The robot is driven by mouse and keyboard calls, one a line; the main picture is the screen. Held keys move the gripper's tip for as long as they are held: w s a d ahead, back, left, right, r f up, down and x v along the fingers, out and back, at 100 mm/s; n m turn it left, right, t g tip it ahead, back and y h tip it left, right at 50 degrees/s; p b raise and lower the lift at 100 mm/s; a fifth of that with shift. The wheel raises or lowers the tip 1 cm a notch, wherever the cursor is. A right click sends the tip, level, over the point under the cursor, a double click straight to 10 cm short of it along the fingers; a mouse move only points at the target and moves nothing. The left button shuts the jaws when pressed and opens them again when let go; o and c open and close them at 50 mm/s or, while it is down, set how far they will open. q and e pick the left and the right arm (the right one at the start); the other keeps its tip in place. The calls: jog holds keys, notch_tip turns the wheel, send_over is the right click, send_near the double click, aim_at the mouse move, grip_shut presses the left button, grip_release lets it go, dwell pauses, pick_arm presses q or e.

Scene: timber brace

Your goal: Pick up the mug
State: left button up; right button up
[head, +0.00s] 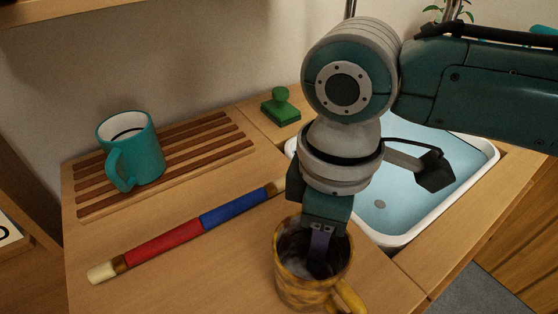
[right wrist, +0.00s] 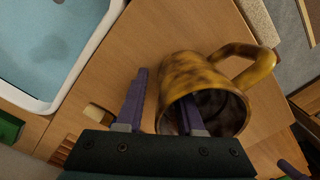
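A yellow-brown mottled mug (head: 300,285) stands on the wooden counter at the bottom of the head view, with its handle towards the lower right. It also shows in the right wrist view (right wrist: 180,78), with its dark opening facing the camera. My right gripper (head: 318,250) points down at this mug. In the right wrist view, one finger of the gripper (right wrist: 163,98) is inside the mug and the other is outside, with a gap to the wall. A second mug, teal (head: 143,150), stands upright on the slatted rack at the left. My left gripper is not seen.
A slatted wooden drying rack (head: 210,137) lies at the back left. A red and blue rod (head: 165,243) lies between rack and yellow-brown mug. A green stamp-like object (head: 281,106) stands at the back. A white-rimmed sink (head: 455,190) with bluish basin is at the right.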

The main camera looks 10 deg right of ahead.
grip_shut()
dwell(1.2)
